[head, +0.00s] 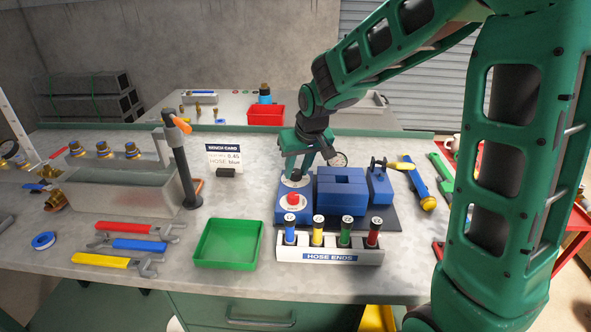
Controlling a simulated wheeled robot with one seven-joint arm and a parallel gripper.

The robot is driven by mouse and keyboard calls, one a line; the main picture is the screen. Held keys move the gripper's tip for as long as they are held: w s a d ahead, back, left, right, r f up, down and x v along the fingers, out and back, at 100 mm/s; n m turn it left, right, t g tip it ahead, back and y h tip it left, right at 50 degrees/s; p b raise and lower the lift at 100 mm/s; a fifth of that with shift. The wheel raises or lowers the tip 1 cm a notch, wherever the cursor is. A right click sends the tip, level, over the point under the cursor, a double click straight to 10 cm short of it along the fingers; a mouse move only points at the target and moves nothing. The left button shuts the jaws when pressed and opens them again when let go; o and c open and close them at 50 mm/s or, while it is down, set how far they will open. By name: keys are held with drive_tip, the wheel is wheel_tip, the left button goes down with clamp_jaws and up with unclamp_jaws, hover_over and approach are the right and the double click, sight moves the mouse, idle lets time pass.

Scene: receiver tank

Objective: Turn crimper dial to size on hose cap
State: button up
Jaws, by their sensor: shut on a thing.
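The blue crimper (340,190) stands on a dark base at the right middle of the bench. Its dial (293,183) is on the left block, behind a red button (293,199). My gripper (297,175) points down and is shut on the dial, hiding much of it and its marks. A white rack labelled HOSE ENDS (325,256) stands in front of the crimper. It holds a blue hose (290,232), a yellow hose (318,234), a green hose (345,234) and a red hose (373,235), all upright. Sizes on their caps are too small to read.
A bench card (224,156) reads HOSE blue, with a number like 0.45. An empty green tray (229,243) is left of the rack. Several wrenches (140,243) lie at left. A dark post (184,170) stands beside a grey tank (115,185). My arm covers the right side.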

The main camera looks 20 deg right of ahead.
drive_tip(key=shift+w+m+h, duration=0.1)
drive_tip(key=shift+m+h, duration=0.2)
drive_tip(key=shift+m, duration=0.2)
drive_tip(key=o, duration=1)
drive_tip(key=shift+o, duration=0.2)
drive_tip(key=v, duration=1)
drive_tip(key=shift+r, duration=0.35)
